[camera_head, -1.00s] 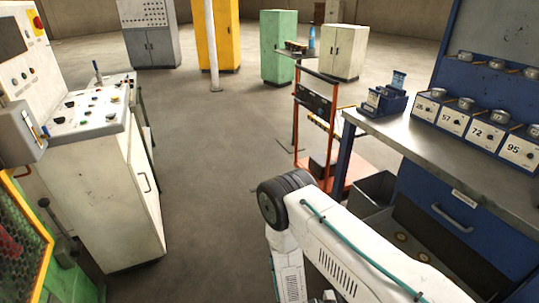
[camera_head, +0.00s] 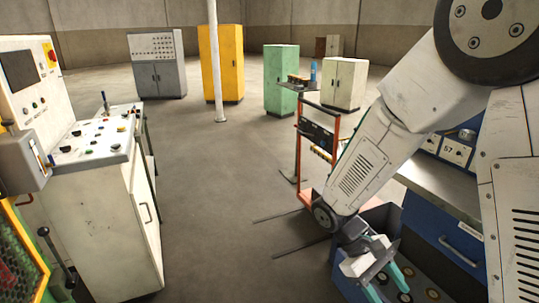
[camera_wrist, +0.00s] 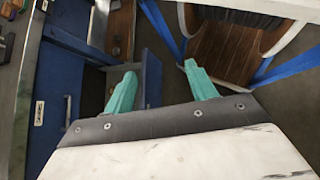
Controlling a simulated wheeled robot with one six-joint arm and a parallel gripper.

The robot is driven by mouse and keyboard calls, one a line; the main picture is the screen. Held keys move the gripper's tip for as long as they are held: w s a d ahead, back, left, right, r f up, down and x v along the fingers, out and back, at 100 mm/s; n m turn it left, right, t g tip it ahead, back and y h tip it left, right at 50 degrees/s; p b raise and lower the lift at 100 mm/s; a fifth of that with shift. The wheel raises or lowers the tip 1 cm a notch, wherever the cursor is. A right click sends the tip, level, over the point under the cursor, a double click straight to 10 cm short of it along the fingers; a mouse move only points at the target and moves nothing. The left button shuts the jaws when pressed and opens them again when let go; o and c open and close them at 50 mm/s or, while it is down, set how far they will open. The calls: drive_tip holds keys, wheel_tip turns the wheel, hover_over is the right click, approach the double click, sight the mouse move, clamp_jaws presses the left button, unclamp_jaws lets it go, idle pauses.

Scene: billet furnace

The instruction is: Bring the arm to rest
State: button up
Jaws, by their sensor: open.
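My gripper (camera_head: 386,286) hangs at the lower right of the head view, at the end of my white arm, beside the blue workbench (camera_head: 440,182). Its teal fingers point downward. In the wrist view my gripper (camera_wrist: 160,72) shows its two teal fingers spread apart with nothing between them. My arm crosses the right side of the head view and hides much of the bench and its rack.
A dark blue bin (camera_head: 378,217) and an orange trolley (camera_head: 330,150) stand near my arm. A control desk (camera_head: 118,215) stands at the left. Green (camera_head: 283,75), yellow (camera_head: 222,62) and grey (camera_head: 157,75) cabinets stand farther back. The middle floor is open.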

drive_tip(key=s+d+r+m+t+y, duration=0.1)
drive_tip(key=s+r+m+t+y, duration=0.2)
drive_tip(key=r, duration=0.6)
drive_tip(key=s+r+m+t+y, duration=0.2)
drive_tip(key=s+r+t, duration=0.3)
drive_tip(key=s+r, duration=0.3)
wheel_tip(320, 180, up, 2)
drive_tip(key=shift+d+r+m+y, duration=0.15)
drive_tip(key=shift+d+m+y, duration=0.25)
drive_tip(key=shift+y, duration=0.5)
drive_tip(key=shift+c, duration=0.3)
